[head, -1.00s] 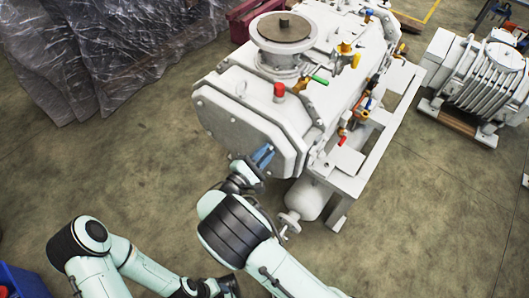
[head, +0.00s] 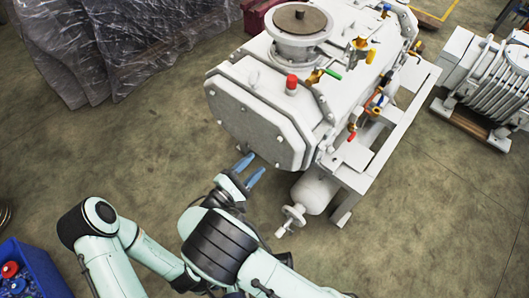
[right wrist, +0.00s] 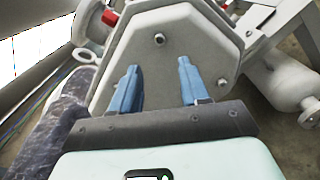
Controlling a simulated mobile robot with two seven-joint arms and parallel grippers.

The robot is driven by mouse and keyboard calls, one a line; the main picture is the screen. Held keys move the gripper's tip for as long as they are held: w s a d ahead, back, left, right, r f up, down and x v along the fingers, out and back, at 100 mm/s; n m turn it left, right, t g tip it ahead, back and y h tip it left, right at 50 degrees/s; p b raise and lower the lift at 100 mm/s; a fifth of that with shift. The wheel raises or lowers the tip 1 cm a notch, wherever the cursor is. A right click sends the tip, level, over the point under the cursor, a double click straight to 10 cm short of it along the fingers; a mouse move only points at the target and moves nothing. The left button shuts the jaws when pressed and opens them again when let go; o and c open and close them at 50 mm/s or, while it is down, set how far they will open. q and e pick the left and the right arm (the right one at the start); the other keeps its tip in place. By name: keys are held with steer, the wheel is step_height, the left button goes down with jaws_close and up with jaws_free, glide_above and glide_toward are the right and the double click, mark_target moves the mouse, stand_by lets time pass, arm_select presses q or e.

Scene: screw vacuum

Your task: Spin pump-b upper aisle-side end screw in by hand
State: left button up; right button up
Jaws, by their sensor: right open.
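The pump, a large pale grey machine, has a flat angular end plate (head: 255,125) facing me in the head view. In the right wrist view the end plate (right wrist: 185,60) fills the upper middle, with a screw head (right wrist: 159,38) above and between my fingers and another (right wrist: 222,82) right of them. I cannot tell which screw is the upper aisle-side one. My right gripper (head: 251,168) is open and empty, with its blue fingers just below the plate's lower edge in the head view. The right gripper's fingers (right wrist: 158,66) point at the plate; contact is not visible. My left gripper is out of view.
A grey cylinder with a handwheel (head: 293,215) sits low beside the pump. A second ribbed machine (head: 490,85) stands at the right, wrapped goods (head: 130,45) at the upper left. A blue bin (head: 35,270) is at the lower left. Floor is clear at the lower right.

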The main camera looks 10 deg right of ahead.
steer(key=v, duration=0.3)
steer(key=shift+s+a, duration=0.3)
steer(key=shift+d, duration=0.1)
